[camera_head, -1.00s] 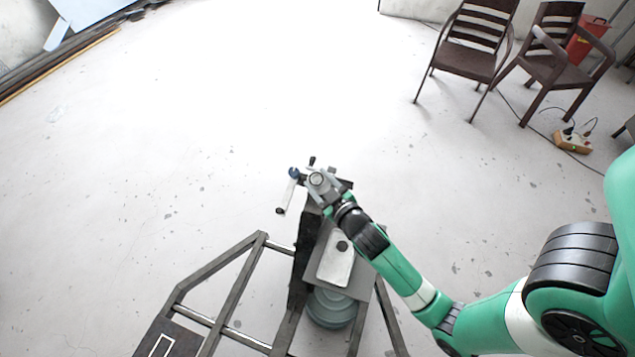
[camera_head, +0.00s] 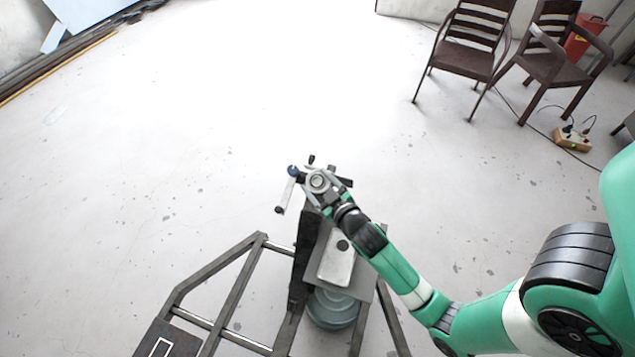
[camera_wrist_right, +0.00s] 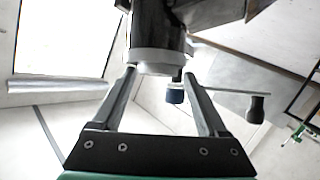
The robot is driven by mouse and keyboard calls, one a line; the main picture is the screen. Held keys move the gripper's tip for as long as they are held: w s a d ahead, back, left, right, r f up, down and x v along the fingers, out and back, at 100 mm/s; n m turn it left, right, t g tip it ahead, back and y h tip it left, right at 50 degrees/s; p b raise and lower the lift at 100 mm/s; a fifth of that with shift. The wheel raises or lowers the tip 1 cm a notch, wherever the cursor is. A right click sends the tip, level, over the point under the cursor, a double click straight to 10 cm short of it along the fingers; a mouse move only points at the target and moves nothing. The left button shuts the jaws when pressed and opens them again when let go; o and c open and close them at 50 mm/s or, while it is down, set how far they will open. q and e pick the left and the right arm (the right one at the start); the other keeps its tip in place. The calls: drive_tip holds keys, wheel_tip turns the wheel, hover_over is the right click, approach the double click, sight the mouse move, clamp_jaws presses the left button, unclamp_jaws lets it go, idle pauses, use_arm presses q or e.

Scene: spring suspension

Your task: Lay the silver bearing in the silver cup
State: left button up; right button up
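My right gripper (camera_head: 318,184) is over the top of the dark stand, with its fingers on either side of a round silver piece (camera_head: 318,180), which looks like the silver bearing. In the right wrist view, both fingertips (camera_wrist_right: 159,74) meet the sides of this silver ring (camera_wrist_right: 158,62), and a dark cylinder (camera_wrist_right: 158,28) lies directly beyond it. I cannot make out the silver cup as a separate thing, nor whether the ring touches it. My left gripper is not in view.
A crank bar with a blue knob (camera_head: 292,171) and a black handle (camera_head: 280,210) sticks out left of the gripper; the knob also shows in the wrist view (camera_wrist_right: 175,96). The stand's metal frame (camera_head: 225,285) spreads below.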

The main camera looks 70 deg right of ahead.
drive_tip(key=shift+s+d+f, duration=0.15)
drive_tip(key=shift+s+f, duration=0.05)
drive_tip(key=shift+f, duration=0.05)
drive_tip(key=shift+s+r, duration=0.15)
drive_tip(key=v, duration=1.1)
drive_tip(key=shift+a, duration=0.3)
drive_tip(key=shift+r, duration=0.1)
